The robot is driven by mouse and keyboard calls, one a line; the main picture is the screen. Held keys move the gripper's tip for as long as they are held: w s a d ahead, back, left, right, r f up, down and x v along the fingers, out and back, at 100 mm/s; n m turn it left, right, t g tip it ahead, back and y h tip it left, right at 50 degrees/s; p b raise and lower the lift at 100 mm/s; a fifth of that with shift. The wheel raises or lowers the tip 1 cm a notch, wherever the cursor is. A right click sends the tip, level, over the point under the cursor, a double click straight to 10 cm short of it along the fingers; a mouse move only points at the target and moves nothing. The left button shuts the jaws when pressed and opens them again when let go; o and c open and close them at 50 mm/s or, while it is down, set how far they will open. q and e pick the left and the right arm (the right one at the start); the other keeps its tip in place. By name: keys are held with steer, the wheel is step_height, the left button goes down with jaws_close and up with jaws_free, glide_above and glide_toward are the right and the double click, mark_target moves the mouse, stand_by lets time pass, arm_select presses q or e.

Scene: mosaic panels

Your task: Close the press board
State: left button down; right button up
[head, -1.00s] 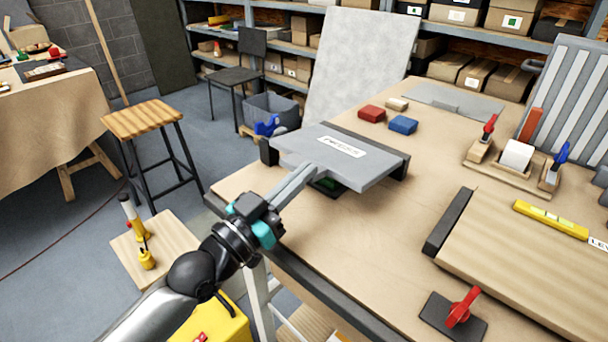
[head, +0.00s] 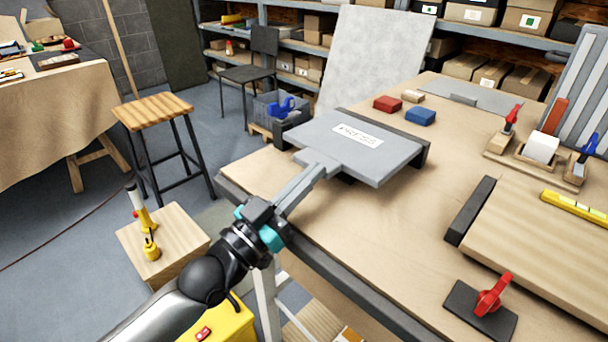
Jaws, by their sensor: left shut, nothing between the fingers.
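The press board (head: 385,155) is a flat grey plate with a white label, at the near left part of the workbench. It lies nearly level between dark side rails, with a dark gap under its near edge; I cannot tell whether it rests fully on what is below. A narrow grey tab sticks out of its near left edge. My left gripper (head: 318,172) has black and teal parts and long grey fingers. They are shut with nothing between them, and their tips are at the tab, seemingly touching it from above. My right gripper is not in view.
Red and blue blocks (head: 420,116) lie behind the board. A wooden panel with a dark edge bar (head: 470,210) and a red-handled clamp (head: 488,300) are to the right. The bench between them is clear. A wooden stool (head: 153,110) stands on the floor at left.

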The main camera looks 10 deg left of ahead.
arm_select(q)
steer(key=shift+d+f, duration=0.1)
steer(key=shift+f, duration=0.9)
steer(key=shift+s+a+f, duration=0.2)
steer(key=shift+s+a, duration=0.1)
steer(key=shift+s, duration=0.1)
steer(key=r+p+v, duration=0.1)
steer(key=v, duration=1.3)
steer(key=shift+s+a+r, duration=0.2)
steer(key=shift+a, duration=0.2)
